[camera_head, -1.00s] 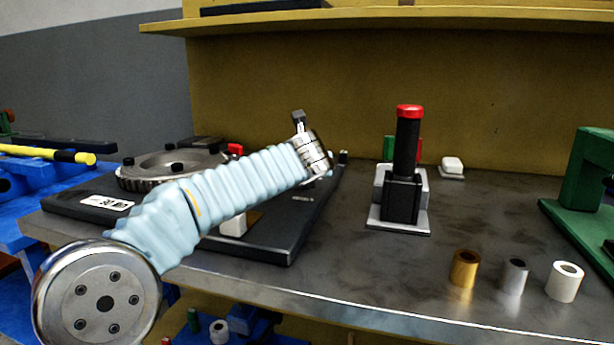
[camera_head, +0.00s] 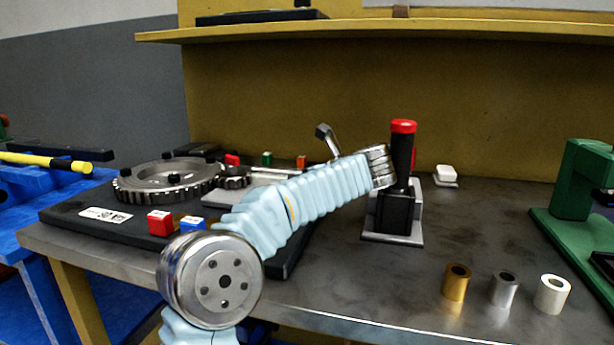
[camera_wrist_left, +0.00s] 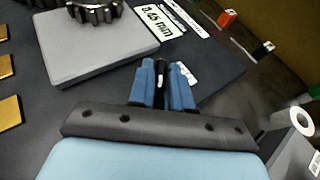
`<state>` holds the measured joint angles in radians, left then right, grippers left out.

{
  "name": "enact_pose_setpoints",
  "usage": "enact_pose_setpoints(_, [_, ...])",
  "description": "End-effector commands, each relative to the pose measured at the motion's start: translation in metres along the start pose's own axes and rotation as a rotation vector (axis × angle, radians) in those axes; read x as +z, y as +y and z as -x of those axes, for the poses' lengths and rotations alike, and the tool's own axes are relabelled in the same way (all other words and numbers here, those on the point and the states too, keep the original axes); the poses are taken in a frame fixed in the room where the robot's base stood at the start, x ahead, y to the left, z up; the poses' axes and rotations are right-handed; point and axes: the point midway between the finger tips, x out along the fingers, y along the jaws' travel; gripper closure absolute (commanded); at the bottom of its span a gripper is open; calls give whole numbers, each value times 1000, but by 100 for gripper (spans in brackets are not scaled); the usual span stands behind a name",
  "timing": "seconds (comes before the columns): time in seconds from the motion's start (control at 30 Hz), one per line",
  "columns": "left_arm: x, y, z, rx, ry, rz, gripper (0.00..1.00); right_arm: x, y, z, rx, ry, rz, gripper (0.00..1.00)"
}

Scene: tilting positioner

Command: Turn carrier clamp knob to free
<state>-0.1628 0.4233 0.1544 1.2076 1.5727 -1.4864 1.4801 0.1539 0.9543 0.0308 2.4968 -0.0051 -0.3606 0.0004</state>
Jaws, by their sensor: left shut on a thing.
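My left arm with its pale blue sleeve crosses the head view; its fingers cannot be made out there. In the left wrist view the blue fingers of my left gripper (camera_wrist_left: 163,88) are shut on a narrow dark piece (camera_wrist_left: 160,80), mostly hidden; I cannot tell for sure that it is the carrier clamp knob. The black positioner base (camera_head: 75,216) lies on the bench and bears a toothed ring (camera_head: 165,181). A silver stem with a dark head (camera_head: 327,138) rises, tilted, behind my sleeve; what it belongs to is hidden. My right gripper is not in view.
A black post with a red cap (camera_head: 403,127) stands close to my wrist. A red block (camera_head: 160,223) and a blue block (camera_head: 192,224) sit on the base. Three bushings, including a brass one (camera_head: 456,282), stand at front right near a green frame (camera_head: 575,190).

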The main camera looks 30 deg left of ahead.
Motion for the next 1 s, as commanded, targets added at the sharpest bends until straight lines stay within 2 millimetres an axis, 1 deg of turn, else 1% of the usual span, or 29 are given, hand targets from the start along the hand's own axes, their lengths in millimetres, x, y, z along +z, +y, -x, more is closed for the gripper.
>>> enact_pose_setpoints(0.47, [-1, -1, 0, 9, 1, 4, 100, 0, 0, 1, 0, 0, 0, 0])
enact_pose_setpoints(0.5, [-1, -1, 0, 9, 1, 4, 75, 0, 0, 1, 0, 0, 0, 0])
enact_pose_setpoints(0.6, [-1, -1, 0, 9, 1, 4, 61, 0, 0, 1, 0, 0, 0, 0])
enact_pose_setpoints(0.87, [0, 0, 0, 9, 1, 4, 61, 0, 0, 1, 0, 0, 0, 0])
enact_pose_setpoints(0.97, [-1, -1, 5, 9, 1, 4, 61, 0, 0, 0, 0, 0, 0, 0])
enact_pose_setpoints(1.0, [-1, -1, 10, 8, 1, 4, 61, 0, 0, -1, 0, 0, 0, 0])
